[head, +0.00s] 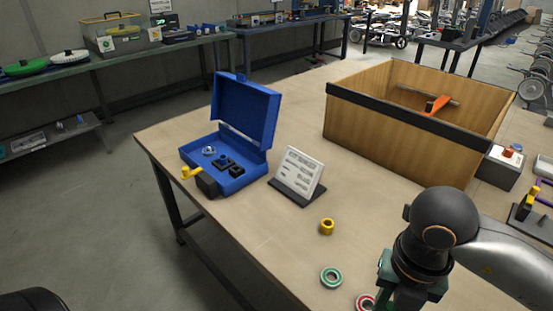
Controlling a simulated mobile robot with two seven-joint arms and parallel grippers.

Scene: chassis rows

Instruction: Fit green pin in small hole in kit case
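The blue kit case (240,178) stands on the table left of centre with its lid (245,110) raised. Its tray holds a round silver-grey part (208,151) and dark square blocks with openings (236,170); I cannot tell which opening is the small hole. I see no clear green pin. My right gripper's dark green body (400,288) is at the bottom edge, right of the green ring and far from the case. Its fingertips are out of frame. My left gripper is not in view.
A yellow ring-shaped part (327,227) and a red ring (366,302) lie near my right arm. A sign stand (297,177) is right of the case. A yellow-and-black object (206,184) is at the case's front. A large wooden box (400,137) stands behind.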

